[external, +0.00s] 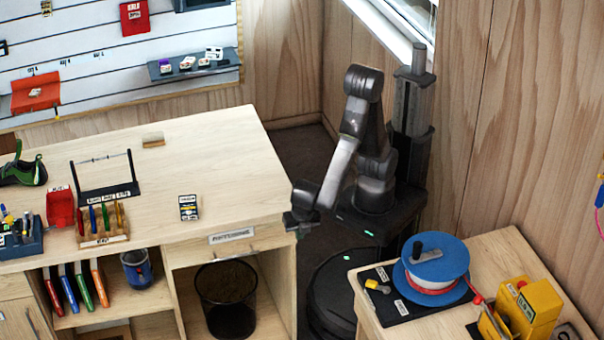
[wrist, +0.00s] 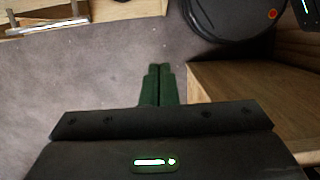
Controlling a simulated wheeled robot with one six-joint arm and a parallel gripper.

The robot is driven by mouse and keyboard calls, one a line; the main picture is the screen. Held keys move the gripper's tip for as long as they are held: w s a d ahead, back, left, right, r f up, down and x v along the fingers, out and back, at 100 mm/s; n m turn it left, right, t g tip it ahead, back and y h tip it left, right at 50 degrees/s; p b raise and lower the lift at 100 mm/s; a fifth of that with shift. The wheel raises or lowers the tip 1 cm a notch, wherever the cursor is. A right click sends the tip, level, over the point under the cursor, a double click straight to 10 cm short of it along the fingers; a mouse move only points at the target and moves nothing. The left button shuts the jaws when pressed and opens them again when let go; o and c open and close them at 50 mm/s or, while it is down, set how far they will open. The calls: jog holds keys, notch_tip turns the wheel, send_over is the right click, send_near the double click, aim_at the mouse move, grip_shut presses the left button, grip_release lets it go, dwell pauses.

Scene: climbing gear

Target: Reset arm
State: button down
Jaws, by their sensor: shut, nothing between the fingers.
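My gripper (external: 300,221) hangs low at the end of my bent arm, beside the right front corner of the wooden workbench (external: 225,150) in the external view. In the wrist view my gripper (wrist: 158,70) shows its two green fingers side by side, shut with nothing between them. Below the fingers is bare grey floor (wrist: 90,80). My gripper looks apart from the bench, though the exact gap cannot be told from the external view.
A side table (external: 365,318) at right holds a blue cable reel (external: 440,255) and a yellow device (external: 530,310). A black bin (external: 226,305) stands in the bench's open compartment. A small card (external: 189,207) lies on the bench. Wood walls (external: 500,130) close the corner behind my arm.

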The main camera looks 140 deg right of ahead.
jog(key=d+x, duration=0.1)
jog(key=x, duration=0.6)
jog(key=shift+s+d+b, duration=0.3)
jog(key=shift+s+d, duration=0.05)
jog(key=shift+s, duration=0.1)
